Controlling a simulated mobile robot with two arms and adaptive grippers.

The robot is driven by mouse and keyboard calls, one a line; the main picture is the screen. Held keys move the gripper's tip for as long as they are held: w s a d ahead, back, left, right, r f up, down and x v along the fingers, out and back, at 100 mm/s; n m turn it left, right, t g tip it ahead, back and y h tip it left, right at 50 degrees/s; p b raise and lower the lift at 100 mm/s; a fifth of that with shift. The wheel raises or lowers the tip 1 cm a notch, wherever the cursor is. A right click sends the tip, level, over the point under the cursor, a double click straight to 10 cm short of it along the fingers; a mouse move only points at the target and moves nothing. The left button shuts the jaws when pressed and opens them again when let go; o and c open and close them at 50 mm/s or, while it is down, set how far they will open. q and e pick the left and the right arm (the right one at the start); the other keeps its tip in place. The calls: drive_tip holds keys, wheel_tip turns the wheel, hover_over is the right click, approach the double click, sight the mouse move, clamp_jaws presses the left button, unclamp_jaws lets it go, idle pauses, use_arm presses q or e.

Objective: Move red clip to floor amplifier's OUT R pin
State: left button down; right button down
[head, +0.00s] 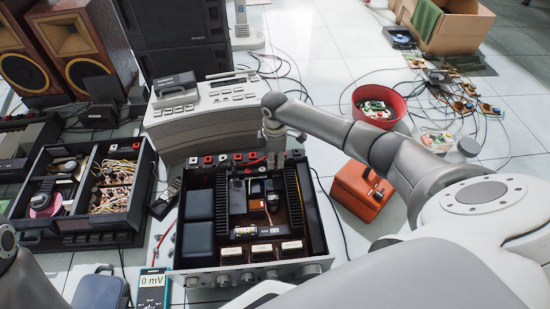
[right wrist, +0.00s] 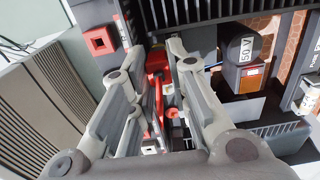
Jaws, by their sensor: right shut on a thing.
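The floor amplifier (head: 323,225) is an open dark chassis with a silver front, in the middle of the head view. One red terminal (right wrist: 101,41) shows in the right wrist view; no OUT R label is legible. My right gripper (head: 274,158) is over the back edge, pointing down. In the right wrist view its fingers (right wrist: 150,62) are shut on the red clip (right wrist: 158,95), seen between them. The fingers partly hide the clip, and I cannot tell whether it touches a pin. My left gripper is out of view.
A multimeter (head: 152,284) reading 0 mV lies at the amplifier's front left. A grey device (head: 205,125) stands close behind. Open cases (head: 148,180) and speakers stand left. Cables cross the floor.

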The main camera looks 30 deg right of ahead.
drive_tip(key=c, duration=1.3)
unclamp_jaws()
wheel_tip(320, 180, up, 12)
